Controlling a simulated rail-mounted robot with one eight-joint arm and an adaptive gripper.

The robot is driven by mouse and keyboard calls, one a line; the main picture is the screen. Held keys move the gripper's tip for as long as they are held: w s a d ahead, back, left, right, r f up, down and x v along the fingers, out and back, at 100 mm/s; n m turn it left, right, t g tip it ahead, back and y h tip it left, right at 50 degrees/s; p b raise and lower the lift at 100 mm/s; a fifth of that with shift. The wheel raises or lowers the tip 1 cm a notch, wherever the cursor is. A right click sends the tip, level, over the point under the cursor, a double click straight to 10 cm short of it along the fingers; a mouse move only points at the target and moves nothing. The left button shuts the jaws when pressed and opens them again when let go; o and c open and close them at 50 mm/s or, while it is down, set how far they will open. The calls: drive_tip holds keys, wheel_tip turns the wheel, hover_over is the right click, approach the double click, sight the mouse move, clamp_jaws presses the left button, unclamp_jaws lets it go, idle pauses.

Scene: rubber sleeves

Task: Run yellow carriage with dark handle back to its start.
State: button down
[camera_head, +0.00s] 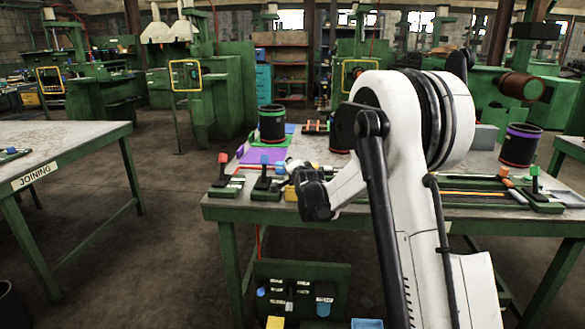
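A small yellow block (290,193), perhaps the yellow carriage, shows at the front left of the green-framed table (225,207), just left of my dark wrist. No dark handle can be made out on it, as my arm covers that area. My gripper (297,170) is low over the table's left part, close to the yellow block. It is small and partly hidden by my own wrist, so its fingers and any contact are unclear. Lever fixtures with a red knob (223,158) and a blue knob (264,159) stand to its left.
Dark bins with green (272,125) and purple (519,147) rims stand on the table. A purple mat (262,155) lies at left. Green-knobbed (534,171) and orange-knobbed (504,172) fixtures stand at right. The JOINING table (60,145) stands apart, with open floor between.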

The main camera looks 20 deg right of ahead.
drive_tip(key=c, duration=1.7)
unclamp_jaws()
drive_tip(key=shift+w+a, duration=0.2)
drive_tip(key=shift+a, duration=0.1)
drive_tip(key=shift+d, duration=0.1)
drive_tip(key=shift+s+r, duration=0.1)
drive_tip(key=shift+s, duration=0.5)
drive_tip(key=v, duration=1.1)
drive_tip(key=s+a+r+n+g+y+p, duration=0.1)
drive_tip(key=s+a+r+n+g+p, duration=0.2)
drive_tip(key=s, duration=0.7)
drive_tip(key=s+a+r+n+g+y+p, duration=0.1)
drive_tip(key=s+a+r+n, duration=0.35)
drive_tip(key=s, duration=0.55)
drive_tip(key=s+a+n+g+p, duration=0.1)
drive_tip(key=s+n, duration=0.1)
drive_tip(key=s, duration=0.6)
drive_tip(key=s+a+f+n+g+p, duration=0.1)
drive_tip(key=s+a+n+g, duration=0.1)
drive_tip(key=s, duration=0.5)
drive_tip(key=s+a+f+n+g+p, duration=0.1)
drive_tip(key=s+a+n, duration=0.1)
drive_tip(key=s, duration=0.6)
drive_tip(key=shift+s+p, duration=0.3)
